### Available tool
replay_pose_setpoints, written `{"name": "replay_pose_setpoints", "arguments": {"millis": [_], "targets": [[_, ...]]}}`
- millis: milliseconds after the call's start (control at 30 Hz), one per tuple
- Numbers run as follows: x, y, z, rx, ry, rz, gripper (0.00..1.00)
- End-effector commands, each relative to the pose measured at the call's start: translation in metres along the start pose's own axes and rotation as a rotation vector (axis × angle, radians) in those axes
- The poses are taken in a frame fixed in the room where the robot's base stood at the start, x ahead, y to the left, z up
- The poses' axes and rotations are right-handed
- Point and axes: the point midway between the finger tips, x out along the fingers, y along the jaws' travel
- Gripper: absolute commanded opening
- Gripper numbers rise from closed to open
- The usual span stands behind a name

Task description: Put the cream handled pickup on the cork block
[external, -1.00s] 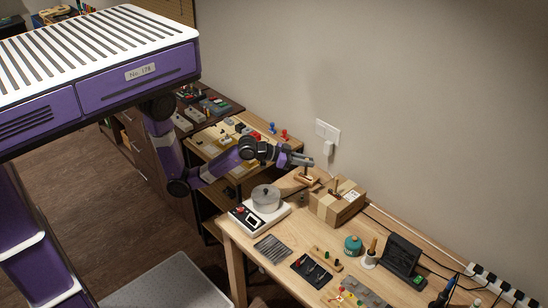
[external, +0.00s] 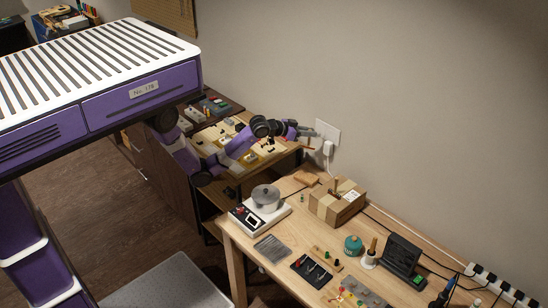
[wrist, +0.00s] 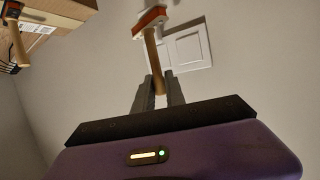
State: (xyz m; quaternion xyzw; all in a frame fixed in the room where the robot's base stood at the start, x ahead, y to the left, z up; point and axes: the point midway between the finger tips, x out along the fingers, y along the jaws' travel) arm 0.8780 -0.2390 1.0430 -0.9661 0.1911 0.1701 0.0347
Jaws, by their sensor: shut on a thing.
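My gripper (external: 306,133) is raised in front of the wall, above the back of the table, and tilted. The handle ends in an orange-red piece (wrist: 150,19) with a pale part at the top edge of the picture; this looks like the cream handled pickup. In the external view the held thing is small and dark. A tan block (external: 307,178), likely the cork block, lies on the table behind the cardboard box, below my gripper. Nothing visible is on it.
The cardboard box (external: 327,208) bears another wooden-handled thing (external: 336,186). A wall socket (external: 328,132) with a plug is close to my gripper. A scale with a pot (external: 265,197) stands in front of the block. A shelf (external: 283,158) with parts is at left.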

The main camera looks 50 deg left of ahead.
Motion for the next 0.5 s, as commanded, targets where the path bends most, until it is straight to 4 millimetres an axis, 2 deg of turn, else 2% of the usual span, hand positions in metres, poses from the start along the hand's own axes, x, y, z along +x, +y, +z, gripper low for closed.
{"name": "replay_pose_setpoints", "arguments": {"millis": [33, 300, 500], "targets": [[0.005, -0.001, 0.016, -0.003, -0.006, -0.001, 0.00], [0.027, 0.000, 0.077, -0.003, -0.005, -0.001, 0.00], [0.038, 0.000, 0.107, 0.000, -0.001, -0.001, 0.00]]}}
